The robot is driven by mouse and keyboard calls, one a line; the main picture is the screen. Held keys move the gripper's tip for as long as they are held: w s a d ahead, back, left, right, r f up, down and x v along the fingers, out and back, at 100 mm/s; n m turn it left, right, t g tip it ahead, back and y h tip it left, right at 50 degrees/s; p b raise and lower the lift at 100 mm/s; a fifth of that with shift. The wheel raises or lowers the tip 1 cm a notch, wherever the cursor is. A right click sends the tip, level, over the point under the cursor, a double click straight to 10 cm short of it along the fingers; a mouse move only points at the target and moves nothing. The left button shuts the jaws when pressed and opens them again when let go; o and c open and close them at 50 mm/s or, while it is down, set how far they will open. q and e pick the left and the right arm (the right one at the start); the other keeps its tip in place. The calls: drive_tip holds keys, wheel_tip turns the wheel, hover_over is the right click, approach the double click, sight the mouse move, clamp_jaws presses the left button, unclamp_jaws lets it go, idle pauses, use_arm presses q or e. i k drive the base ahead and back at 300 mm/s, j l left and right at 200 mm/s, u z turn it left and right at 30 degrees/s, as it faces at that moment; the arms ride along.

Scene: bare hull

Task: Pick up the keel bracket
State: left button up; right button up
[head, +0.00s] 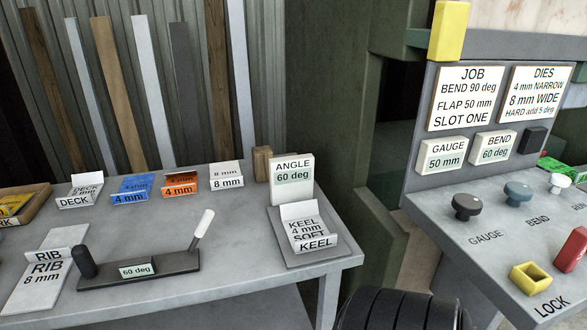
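The keel bracket (303,216) is a pale bent metal piece marked "KEEL 4 mm SOFT", with a raised front flap that reads "KEEL". It rests on a flat grey pad (315,256) at the right end of the grey bench. An upright card (292,178) reading "ANGLE 60 deg" stands right behind it. Neither of my grippers shows in the head view, and nothing is touching the bracket.
The bench (215,216) also holds a two-handled bar (140,270) marked "60 deg", a RIB plate (42,270) and several labelled pieces behind. To the right, past a gap, is a control panel (460,220) with knobs. A dark ribbed part (400,312) shows at bottom centre.

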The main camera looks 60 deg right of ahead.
sight(310, 234)
drive_tip(key=k+j+z, duration=0.1)
drive_tip(key=z, duration=1.95)
